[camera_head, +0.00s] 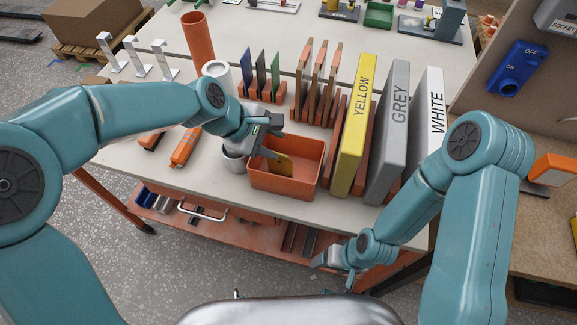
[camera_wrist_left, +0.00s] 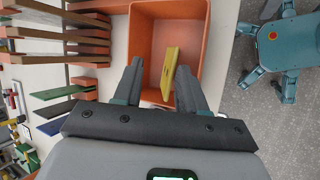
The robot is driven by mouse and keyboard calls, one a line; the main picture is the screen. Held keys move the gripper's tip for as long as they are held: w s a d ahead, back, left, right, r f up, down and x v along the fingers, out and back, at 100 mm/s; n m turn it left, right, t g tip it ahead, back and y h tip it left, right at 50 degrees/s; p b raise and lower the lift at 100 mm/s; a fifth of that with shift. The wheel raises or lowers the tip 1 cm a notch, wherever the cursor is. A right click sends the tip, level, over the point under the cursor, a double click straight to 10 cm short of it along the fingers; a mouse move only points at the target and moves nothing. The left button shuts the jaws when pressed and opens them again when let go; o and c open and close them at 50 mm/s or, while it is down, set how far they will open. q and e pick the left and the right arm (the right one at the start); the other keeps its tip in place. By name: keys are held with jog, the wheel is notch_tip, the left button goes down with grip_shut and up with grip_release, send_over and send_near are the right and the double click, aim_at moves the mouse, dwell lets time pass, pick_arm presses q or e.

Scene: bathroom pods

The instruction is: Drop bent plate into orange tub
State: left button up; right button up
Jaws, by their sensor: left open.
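The orange tub (camera_head: 286,188) stands near the front edge of the bench, and it fills the upper middle of the left wrist view (camera_wrist_left: 143,30). A yellow plate (camera_head: 283,168), seemingly the bent plate, is inside the tub; the left wrist view shows it tilted (camera_wrist_left: 169,70). Its bend is hard to make out. My left gripper (camera_head: 268,152) is over the tub with its fingers apart on either side of the plate, a gap visible beside it. My right gripper (camera_head: 330,262) is low in front of the bench, away from the tub; its jaws are too small to read.
Tall yellow (camera_head: 353,125), grey (camera_head: 389,132) and white (camera_head: 425,125) boards stand right of the tub. A rack of brown plates (camera_head: 318,85) is behind it. A grey cup (camera_head: 234,160) stands just left of the tub, with orange tools (camera_head: 185,147) beyond.

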pick_arm(q)
jog(key=v, duration=1.2)
jog(key=shift+a+r+b, duration=0.2)
jog(key=shift+r+b, duration=0.1)
jog(key=shift+r, duration=0.05)
jog(key=shift+s, duration=0.1)
